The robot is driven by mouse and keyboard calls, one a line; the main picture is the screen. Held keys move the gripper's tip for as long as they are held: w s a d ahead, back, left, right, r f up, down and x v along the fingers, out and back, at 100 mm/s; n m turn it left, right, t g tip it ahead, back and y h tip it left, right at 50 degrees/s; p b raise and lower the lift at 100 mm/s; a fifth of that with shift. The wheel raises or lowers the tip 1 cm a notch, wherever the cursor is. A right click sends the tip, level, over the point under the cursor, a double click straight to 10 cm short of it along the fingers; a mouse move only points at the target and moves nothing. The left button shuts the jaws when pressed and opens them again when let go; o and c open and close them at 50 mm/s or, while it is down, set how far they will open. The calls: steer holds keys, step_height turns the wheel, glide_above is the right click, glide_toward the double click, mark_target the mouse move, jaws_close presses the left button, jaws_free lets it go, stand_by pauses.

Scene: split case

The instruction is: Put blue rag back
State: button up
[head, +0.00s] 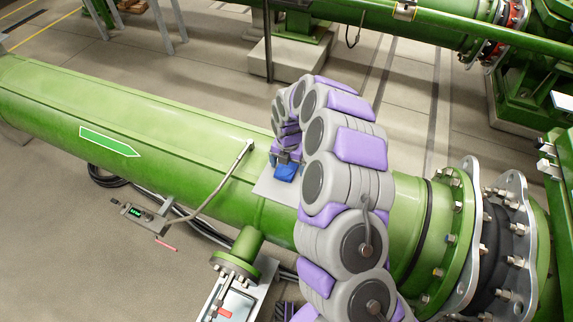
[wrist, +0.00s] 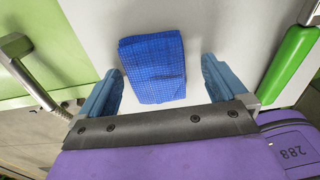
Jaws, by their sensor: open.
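The blue rag (wrist: 153,66) is a folded, textured cloth lying on a pale flat plate, seen in the wrist view. In the head view the rag (head: 286,172) shows as a small blue patch on the plate (head: 268,188) on top of the green pipe. My gripper (wrist: 160,82) is open, with one blue-grey finger on each side of the rag. In the head view my gripper (head: 287,158) is small and partly hidden by my arm, just above the rag.
The large green pipe (head: 150,125) runs across the view to a bolted flange (head: 460,235) at right. A bent metal probe (head: 215,185) rests against the pipe and leads to a small display box (head: 140,213). A short capped pipe stub (head: 238,258) stands in front.

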steer(key=shift+r, duration=0.15)
step_height(320, 180, up, 11)
steer(key=p, duration=0.3)
steer(key=s+d+r+m, duration=0.2)
steer(key=s+r+m, duration=0.45)
steer(key=r, duration=0.35)
steer(key=s+d+r+m, duration=0.2)
steer(key=s+d+m, duration=0.2)
steer(key=s+m, duration=0.4)
steer(key=s+d+r+m+g, duration=0.1)
steer(key=s+d+r+m, duration=0.2)
steer(key=s+m, duration=0.6)
steer(key=s+d+r+m, duration=0.2)
steer(key=s+d+m, duration=0.5)
steer(key=s, duration=0.9)
steer(key=shift+s+r+m+g, duration=0.2)
steer(key=shift+r+m+g, duration=0.1)
steer(key=shift+m, duration=0.45)
steer(key=shift+d, duration=0.1)
